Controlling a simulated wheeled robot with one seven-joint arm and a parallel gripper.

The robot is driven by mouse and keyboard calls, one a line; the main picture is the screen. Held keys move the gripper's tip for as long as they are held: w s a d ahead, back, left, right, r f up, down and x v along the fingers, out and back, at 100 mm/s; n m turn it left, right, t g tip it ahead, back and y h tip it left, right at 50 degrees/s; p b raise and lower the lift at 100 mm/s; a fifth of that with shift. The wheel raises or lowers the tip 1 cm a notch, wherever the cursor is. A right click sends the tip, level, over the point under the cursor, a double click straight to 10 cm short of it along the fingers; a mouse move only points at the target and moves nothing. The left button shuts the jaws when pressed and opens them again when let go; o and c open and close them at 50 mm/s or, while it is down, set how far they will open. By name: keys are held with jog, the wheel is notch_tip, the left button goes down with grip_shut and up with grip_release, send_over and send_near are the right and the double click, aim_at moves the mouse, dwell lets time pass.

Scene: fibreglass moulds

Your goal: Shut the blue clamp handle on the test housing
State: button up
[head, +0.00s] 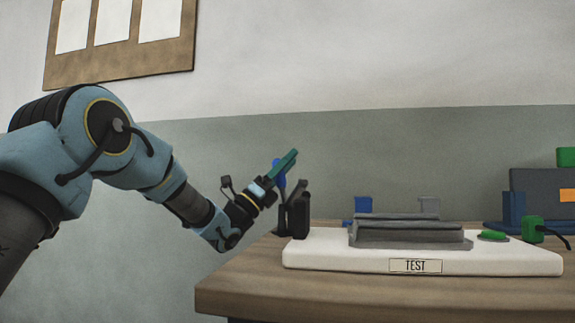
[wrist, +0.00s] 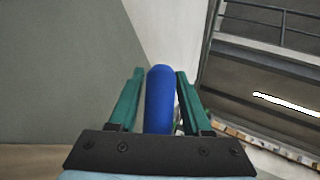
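The test housing is a white base labelled TEST (head: 340,262), lying on a wooden bench in the head view. A black clamp (head: 300,215) stands at its left end. The blue clamp handle (head: 279,174) rises from the clamp, roughly upright and partly hidden by my gripper (head: 290,158). My gripper has teal fingers and reaches in from the left, tilted upward. In the wrist view the blue handle (wrist: 160,100) stands between the two fingers, with narrow gaps showing on both sides. The fingers are open around it. The handle's lower end is hidden by the gripper's black plate.
A grey stepped block (head: 410,232) and a green button (head: 493,236) sit on the white base. A green plug (head: 532,229) with a black cable is at its right. Blue and grey blocks (head: 540,190) stand behind. The bench top (head: 240,285) is bare at front left.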

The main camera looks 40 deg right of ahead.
jog(key=shift+o, duration=0.8)
jog(key=b+v, duration=0.1)
jog(key=v, duration=1)
